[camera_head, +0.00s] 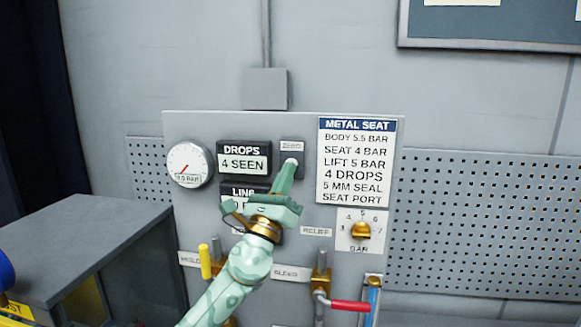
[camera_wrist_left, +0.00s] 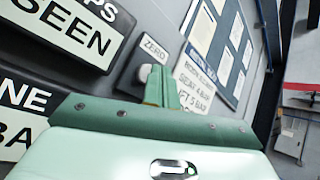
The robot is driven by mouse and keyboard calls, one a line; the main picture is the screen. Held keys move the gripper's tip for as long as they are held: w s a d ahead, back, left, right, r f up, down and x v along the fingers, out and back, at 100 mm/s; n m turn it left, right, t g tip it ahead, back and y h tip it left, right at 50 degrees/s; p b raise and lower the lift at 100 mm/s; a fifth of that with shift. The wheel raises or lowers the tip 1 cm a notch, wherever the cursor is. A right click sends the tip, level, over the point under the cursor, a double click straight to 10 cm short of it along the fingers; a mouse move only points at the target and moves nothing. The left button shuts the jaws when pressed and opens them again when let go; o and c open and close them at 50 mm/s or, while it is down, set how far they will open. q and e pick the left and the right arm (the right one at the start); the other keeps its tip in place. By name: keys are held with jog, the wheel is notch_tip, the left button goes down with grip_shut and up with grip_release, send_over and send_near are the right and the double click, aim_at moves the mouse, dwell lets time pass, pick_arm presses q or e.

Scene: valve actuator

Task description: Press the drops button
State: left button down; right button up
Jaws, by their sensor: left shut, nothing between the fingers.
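The drops display (camera_head: 243,160) on the grey panel reads "DROPS 4 SEEN"; part of it shows in the left wrist view (camera_wrist_left: 75,35). Just right of it is a small grey plate labelled ZERO (camera_head: 291,146) with a pale round button (camera_wrist_left: 145,73). My left gripper (camera_head: 288,167) is shut and empty, its green fingertips up at the button. In the left wrist view the fingertips (camera_wrist_left: 160,85) overlap the button's edge; I cannot tell whether they touch it. The gripper hides part of the LINE display (camera_head: 240,188). My right gripper is not in view.
A round gauge (camera_head: 189,165) sits left of the displays. A METAL SEAT sign (camera_head: 354,165) and a brass BAR knob (camera_head: 361,231) are to the right. Below are a yellow handle (camera_head: 205,262) and a red lever (camera_head: 349,306). A grey cabinet (camera_head: 90,235) stands at left.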

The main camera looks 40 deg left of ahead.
pick_arm(q)
jog(key=shift+w+a+b, duration=0.25)
jog(key=shift+w+b, duration=0.15)
jog(key=shift+w, duration=0.1)
dwell(0.5)
jog(key=shift+s, duration=0.1)
dwell(0.3)
jog(key=shift+s+d+p, duration=0.4)
jog(key=shift+s+d, duration=0.05)
jog(key=shift+s, duration=0.3)
jog(key=s+d, duration=0.1)
jog(key=s, duration=0.1)
jog(key=s+d+p, duration=0.1)
jog(key=s, duration=0.1)
jog(key=shift+s+d, duration=0.2)
dwell(0.8)
